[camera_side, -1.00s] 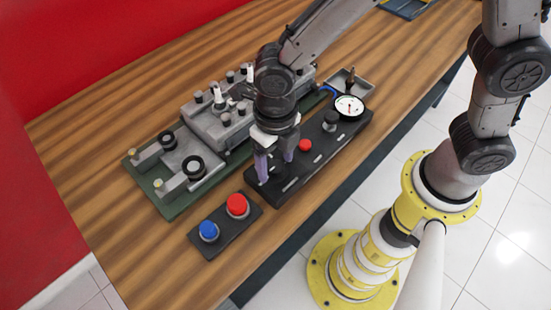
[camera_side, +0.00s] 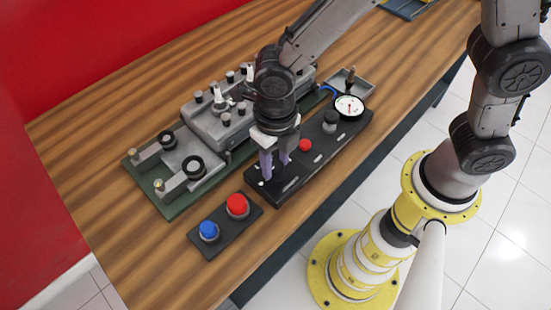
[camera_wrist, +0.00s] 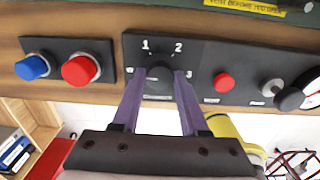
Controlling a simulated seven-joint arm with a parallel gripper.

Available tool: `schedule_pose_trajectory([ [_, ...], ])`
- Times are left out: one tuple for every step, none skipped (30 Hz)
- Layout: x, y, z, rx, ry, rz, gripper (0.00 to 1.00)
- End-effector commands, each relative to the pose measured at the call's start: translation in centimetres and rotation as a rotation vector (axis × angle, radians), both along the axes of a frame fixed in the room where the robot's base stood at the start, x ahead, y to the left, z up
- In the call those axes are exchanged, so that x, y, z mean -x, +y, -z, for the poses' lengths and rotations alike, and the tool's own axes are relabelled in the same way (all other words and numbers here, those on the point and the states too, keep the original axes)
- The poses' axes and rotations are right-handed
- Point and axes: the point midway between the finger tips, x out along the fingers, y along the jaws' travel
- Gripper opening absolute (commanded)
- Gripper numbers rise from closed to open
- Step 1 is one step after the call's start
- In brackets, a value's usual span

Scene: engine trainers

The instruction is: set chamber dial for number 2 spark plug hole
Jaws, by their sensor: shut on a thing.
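The chamber dial (camera_wrist: 158,80) is a dark round knob on a black panel (camera_wrist: 212,58), with the numbers 1 and 2 printed above it in the wrist view. My gripper (camera_wrist: 158,76) is shut on the dial, one purple finger on each side. In the side view my gripper (camera_side: 275,172) reaches down onto the near left end of the panel (camera_side: 318,160) and hides the dial. Which number the dial points to cannot be told. The number 2 spark plug hole cannot be made out on the grey engine block (camera_side: 207,122).
A red button (camera_side: 305,145), a dark knob (camera_side: 330,121) and a round gauge (camera_side: 349,106) sit along the same panel. A separate box with a red button (camera_side: 237,205) and a blue button (camera_side: 208,230) lies to the left. The engine block is close behind my gripper.

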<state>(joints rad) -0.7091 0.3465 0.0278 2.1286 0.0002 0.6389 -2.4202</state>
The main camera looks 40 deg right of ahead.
Motion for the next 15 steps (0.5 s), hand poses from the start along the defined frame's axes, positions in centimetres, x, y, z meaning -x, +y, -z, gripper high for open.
schedule_pose_trajectory([
  [-0.02, -0.03, -0.06, 0.000, 0.000, 0.010, 0.00],
  [-0.02, -0.03, -0.06, 0.000, -0.001, 0.017, 0.00],
  [-0.03, -0.02, -0.08, 0.000, -0.001, 0.030, 0.00],
  [-0.03, -0.01, -0.09, 0.000, -0.001, 0.042, 0.00],
  [-0.04, -0.01, -0.10, 0.000, -0.001, 0.055, 0.00],
  [-0.04, -0.01, -0.10, -0.001, -0.001, 0.077, 0.00],
  [-0.05, 0.00, -0.11, -0.001, -0.002, 0.094, 0.00],
  [-0.05, 0.00, -0.13, -0.001, -0.002, 0.114, 0.00],
  [-0.05, 0.00, -0.12, -0.001, -0.002, 0.142, 0.00],
  [-0.03, -0.02, -0.10, 0.000, -0.001, 0.164, 0.00],
  [-0.03, -0.02, -0.10, 0.000, -0.001, 0.188, 0.00],
  [-0.05, 0.00, -0.13, -0.001, -0.002, 0.222, 0.00],
  [-0.06, 0.01, -0.14, -0.001, -0.002, 0.249, 0.00],
  [-0.06, 0.01, -0.14, -0.001, -0.002, 0.277, 0.00],
  [-0.05, 0.01, -0.14, -0.001, -0.002, 0.314, 0.00],
])
